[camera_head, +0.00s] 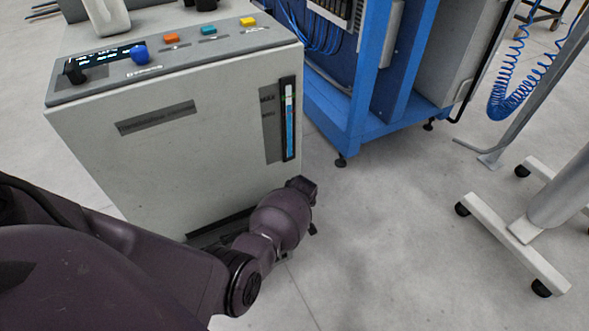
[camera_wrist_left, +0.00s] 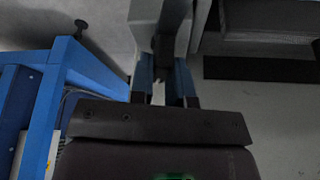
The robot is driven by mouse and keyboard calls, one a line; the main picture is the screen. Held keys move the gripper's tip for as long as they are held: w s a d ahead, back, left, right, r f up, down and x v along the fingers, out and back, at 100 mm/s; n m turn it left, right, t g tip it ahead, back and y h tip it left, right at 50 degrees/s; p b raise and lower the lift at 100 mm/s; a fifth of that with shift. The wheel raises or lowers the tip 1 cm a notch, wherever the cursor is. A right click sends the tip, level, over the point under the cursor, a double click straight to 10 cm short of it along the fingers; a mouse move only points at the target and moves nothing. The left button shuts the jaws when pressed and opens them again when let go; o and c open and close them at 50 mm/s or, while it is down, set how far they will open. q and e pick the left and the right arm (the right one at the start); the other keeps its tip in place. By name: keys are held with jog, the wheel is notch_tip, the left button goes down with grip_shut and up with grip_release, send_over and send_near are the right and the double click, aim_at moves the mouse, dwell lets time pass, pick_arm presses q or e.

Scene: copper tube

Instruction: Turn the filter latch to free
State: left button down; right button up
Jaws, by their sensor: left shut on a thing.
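The grey cabinet (camera_head: 190,135) stands at the left of the head view, with its control panel on top. My left arm reaches low along its front, and the hand is at the cabinet's lower right edge. The fingers are hidden in the head view. In the left wrist view my left gripper (camera_wrist_left: 163,78) has its two fingers on either side of a dark narrow piece, which looks like the filter latch (camera_wrist_left: 165,45). It is shut on that piece. The latch's turn position is not clear, as the wrist view is dark. My right gripper is not in view.
A blue frame cabinet (camera_head: 352,130) with wiring stands close to the right of the grey cabinet; its frame also shows at the left of the wrist view (camera_wrist_left: 62,75). A wheeled stand (camera_head: 515,228) is at the right. The floor (camera_head: 400,265) between is clear.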

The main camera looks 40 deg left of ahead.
pick_arm(q)
jog(key=shift+s+f, duration=0.1)
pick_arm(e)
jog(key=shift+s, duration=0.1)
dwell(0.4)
pick_arm(q)
jog(key=c, duration=1.1)
grip_release()
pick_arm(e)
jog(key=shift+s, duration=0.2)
pick_arm(q)
jog(key=shift+d+r, duration=0.1)
jog(key=shift+r, duration=0.45)
jog(key=r+p, duration=0.2)
jog(key=r, duration=0.1)
jog(key=shift+d, duration=0.35)
jog(key=p+v, duration=0.1)
jog(key=v, duration=0.1)
jog(key=p+v, duration=0.1)
jog(key=v, duration=0.1)
jog(key=s+p+v, duration=0.1)
jog(key=v, duration=0.1)
jog(key=shift+d+r, duration=0.25)
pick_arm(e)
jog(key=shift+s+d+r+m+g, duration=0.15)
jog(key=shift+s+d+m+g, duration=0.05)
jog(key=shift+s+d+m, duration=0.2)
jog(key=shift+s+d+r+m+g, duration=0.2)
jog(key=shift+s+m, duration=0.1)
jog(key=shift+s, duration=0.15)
